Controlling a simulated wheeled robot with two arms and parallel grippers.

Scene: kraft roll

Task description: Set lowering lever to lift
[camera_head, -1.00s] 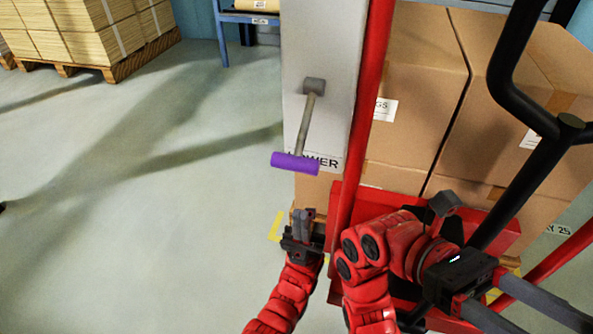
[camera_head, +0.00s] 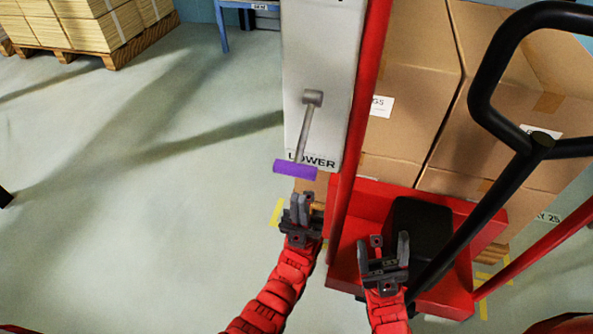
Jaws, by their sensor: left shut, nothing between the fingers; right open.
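The lowering lever is a grey rod (camera_head: 306,128) with a purple grip (camera_head: 295,169). It hangs from a grey pivot on a light grey panel (camera_head: 325,60). It points down, slightly left, with the grip beside the word LOWER. My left gripper (camera_head: 301,200) is shut and empty, just below the purple grip and apart from it. My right gripper (camera_head: 389,245) is open and empty, lower and to the right, in front of a black box-shaped part (camera_head: 418,235) on the red frame.
A red post (camera_head: 356,130) stands right of the panel. A black handle bar (camera_head: 490,205) slants across the right side. Large cardboard boxes (camera_head: 415,90) stand behind. A pallet of stacked boards (camera_head: 80,30) is at the far left. The floor left of the lever is clear.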

